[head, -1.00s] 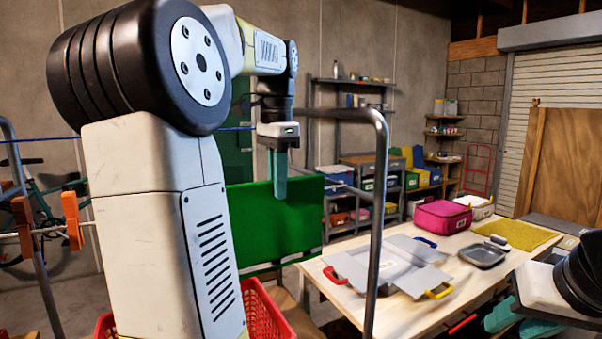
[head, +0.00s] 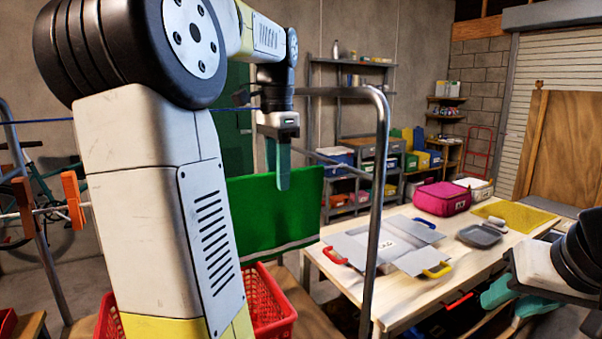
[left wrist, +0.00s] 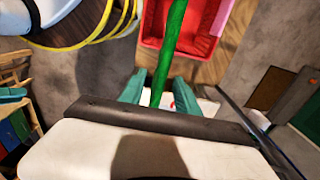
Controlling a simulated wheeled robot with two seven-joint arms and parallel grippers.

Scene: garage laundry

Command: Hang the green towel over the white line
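The green towel (head: 268,215) hangs in the head view with a straight top edge and a pale stripe near its bottom edge. I cannot see the line at the towel itself. My left gripper (head: 278,180) points down at the towel's top, its fingers apart. In the left wrist view, the towel (left wrist: 168,55) shows edge-on as a narrow strip between the parted fingers (left wrist: 158,92). My right gripper (head: 515,298) is open and empty at the lower right.
Orange clothespins (head: 72,199) sit on the line at the left. A blue line (head: 235,119) runs higher up. A metal rack post (head: 382,200) stands right of the towel. A red basket (head: 270,305) is below. A wooden table (head: 410,292) holds a pink case (head: 440,198).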

